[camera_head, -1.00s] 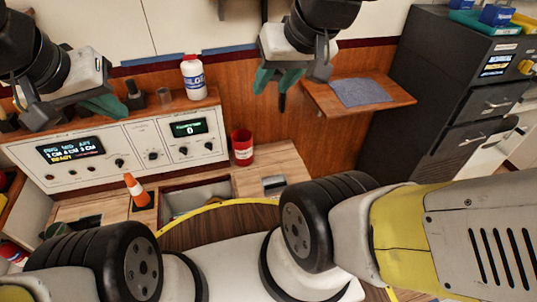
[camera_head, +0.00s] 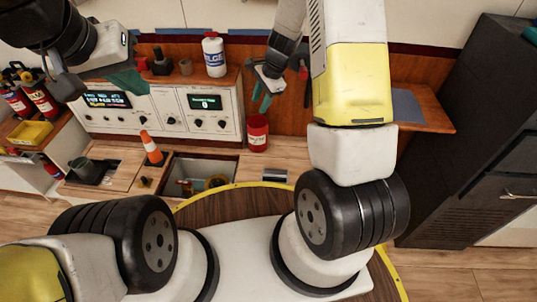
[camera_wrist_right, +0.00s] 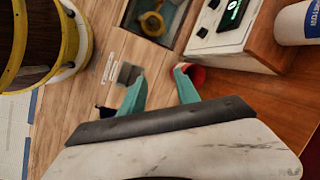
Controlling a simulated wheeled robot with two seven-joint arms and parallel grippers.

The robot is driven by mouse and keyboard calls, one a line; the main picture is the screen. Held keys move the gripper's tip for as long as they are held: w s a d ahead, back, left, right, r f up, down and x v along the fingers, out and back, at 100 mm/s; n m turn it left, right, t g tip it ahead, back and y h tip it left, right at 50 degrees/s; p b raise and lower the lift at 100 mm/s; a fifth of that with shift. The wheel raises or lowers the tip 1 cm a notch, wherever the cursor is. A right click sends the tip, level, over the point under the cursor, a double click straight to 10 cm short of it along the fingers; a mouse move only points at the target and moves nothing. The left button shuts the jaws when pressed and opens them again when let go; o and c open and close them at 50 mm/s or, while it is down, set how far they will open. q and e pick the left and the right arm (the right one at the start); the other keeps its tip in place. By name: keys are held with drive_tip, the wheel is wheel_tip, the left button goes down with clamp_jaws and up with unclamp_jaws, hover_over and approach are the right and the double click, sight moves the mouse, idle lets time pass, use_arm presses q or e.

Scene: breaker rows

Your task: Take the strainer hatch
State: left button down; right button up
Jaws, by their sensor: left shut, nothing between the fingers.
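No label marks a strainer hatch, so I cannot tell which part it is. The wooden counter has an open, rectangular well (camera_head: 218,170) with a yellow ring-shaped thing (camera_wrist_right: 152,23) inside. A wooden panel with a metal plate (camera_head: 274,175) lies right of the well; this plate also shows in the right wrist view (camera_wrist_right: 128,73). My right gripper (camera_head: 262,102) hangs above the counter's back edge by the red cup, its teal fingers apart and empty; in the right wrist view, the fingers (camera_wrist_right: 160,76) appear above the counter. My left gripper (camera_head: 128,82) is shut and empty before the console.
A grey console (camera_head: 170,122) stands behind the counter. A white bottle (camera_head: 213,55) is on the shelf above.

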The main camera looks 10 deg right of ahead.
wheel_tip(320, 180, down, 18)
drive_tip(key=d+m+g+h, duration=0.1)
drive_tip(key=d+m+h, duration=0.1)
drive_tip(key=m, duration=0.2)
drive_tip(key=m+g+h, duration=0.1)
drive_tip(key=m, duration=0.2)
hover_over(275, 178)
drive_tip(key=f, duration=1.5)
drive_tip(key=shift+s+d, duration=0.15)
drive_tip(key=shift+s, duration=0.25)
drive_tip(key=f, duration=0.5)
drive_tip(key=w+f, duration=0.1)
drive_tip(key=f, duration=0.2)
drive_tip(key=shift+a, duration=0.2)
drive_tip(key=shift+s, duration=0.1)
clamp_jaws()
drive_tip(key=shift+r, duration=0.1)
